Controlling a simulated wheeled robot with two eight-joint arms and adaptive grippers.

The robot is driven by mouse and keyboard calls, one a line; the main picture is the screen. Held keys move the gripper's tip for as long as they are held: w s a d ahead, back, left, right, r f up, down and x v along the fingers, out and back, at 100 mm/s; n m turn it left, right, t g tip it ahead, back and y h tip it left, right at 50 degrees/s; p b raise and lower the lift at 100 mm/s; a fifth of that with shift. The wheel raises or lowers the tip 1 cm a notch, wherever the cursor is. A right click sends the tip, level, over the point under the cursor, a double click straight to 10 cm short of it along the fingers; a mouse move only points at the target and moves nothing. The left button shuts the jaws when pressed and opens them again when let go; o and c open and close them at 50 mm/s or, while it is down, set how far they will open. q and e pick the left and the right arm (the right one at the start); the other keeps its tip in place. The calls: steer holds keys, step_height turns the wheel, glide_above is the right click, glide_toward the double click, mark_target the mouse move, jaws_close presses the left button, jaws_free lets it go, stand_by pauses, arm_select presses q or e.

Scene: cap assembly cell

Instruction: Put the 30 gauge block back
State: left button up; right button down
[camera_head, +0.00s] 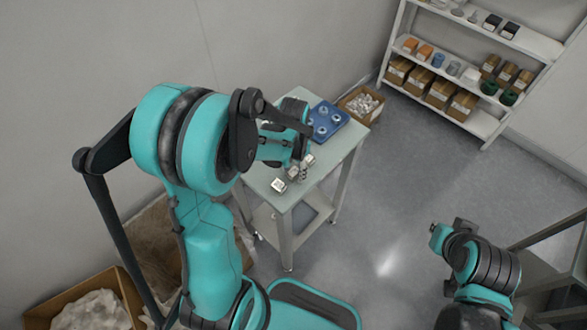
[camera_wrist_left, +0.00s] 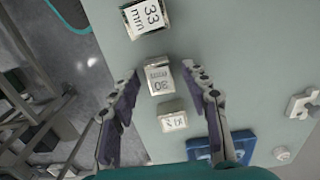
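The 30 gauge block (camera_wrist_left: 159,78) is a small metal block with a pale face marked 30. In the left wrist view it lies on the table between the spread fingers of my left gripper (camera_wrist_left: 166,105), with gaps on both sides. In the head view my left gripper (camera_head: 298,171) is low over the table, beside the blocks. A block marked 33 mm (camera_wrist_left: 146,16) lies above the 30 block in the wrist view. A third block (camera_wrist_left: 173,119), its mark hard to read, lies below it. My right arm shows at lower right, but its gripper cannot be made out.
The pale green table (camera_head: 318,178) also bears a blue tray (camera_head: 326,122) with round parts. A cardboard box of white parts (camera_head: 362,103) stands beside the table. Shelves (camera_head: 470,112) with boxes stand at upper right. Open floor lies between the table and my right arm.

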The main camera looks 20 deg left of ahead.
mark_target(294, 172)
arm_select(q)
steer(key=shift+r+p, duration=0.3)
step_height(294, 172, up, 11)
steer(key=p, duration=0.4)
steer(key=s+d+r+n+t, duration=0.3)
steer(key=s+d+r+t, duration=0.1)
steer(key=s+r+t, duration=0.3)
steer(key=s, duration=0.2)
steer(key=shift+s+r+n, duration=0.3)
steer(key=shift+s+n, duration=0.1)
step_height(294, 172, down, 5)
steer(key=b, duration=0.5)
steer(key=shift+f+b, duration=0.15)
steer(key=shift+b, duration=0.15)
